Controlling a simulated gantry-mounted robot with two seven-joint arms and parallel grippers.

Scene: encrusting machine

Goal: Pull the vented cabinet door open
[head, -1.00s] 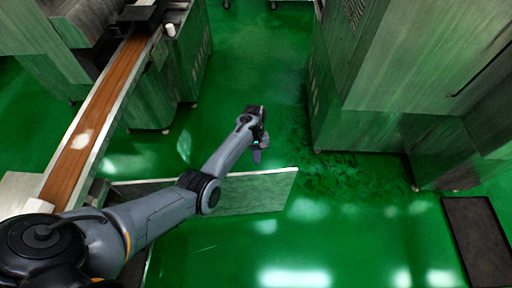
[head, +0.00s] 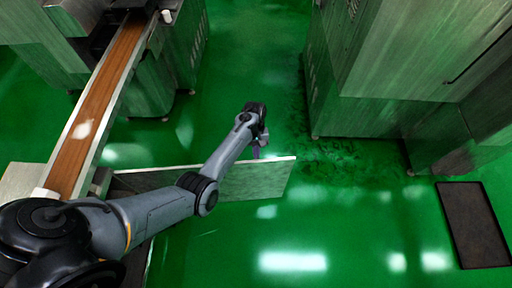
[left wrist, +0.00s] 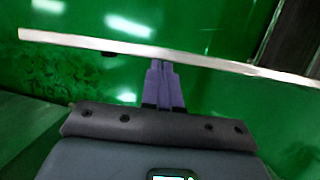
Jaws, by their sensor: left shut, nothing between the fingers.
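The cabinet door (head: 245,182) is a grey panel standing out from the conveyor machine at the left of the head view, swung wide open. Its pale top edge also crosses the left wrist view (left wrist: 230,66). No vents can be made out on it. My left gripper (head: 256,154) is at the far side of the door, near its free end. In the left wrist view its purple fingers (left wrist: 160,68) are together and empty, with their tips close to the door's edge. I cannot tell whether they touch it. My right gripper is not in view.
The conveyor (head: 96,105) with its brown belt runs along the left. A large steel machine (head: 400,60) stands at the right, and a dark mat (head: 472,225) lies on the floor. Green floor is clear between the machines and in front of the door.

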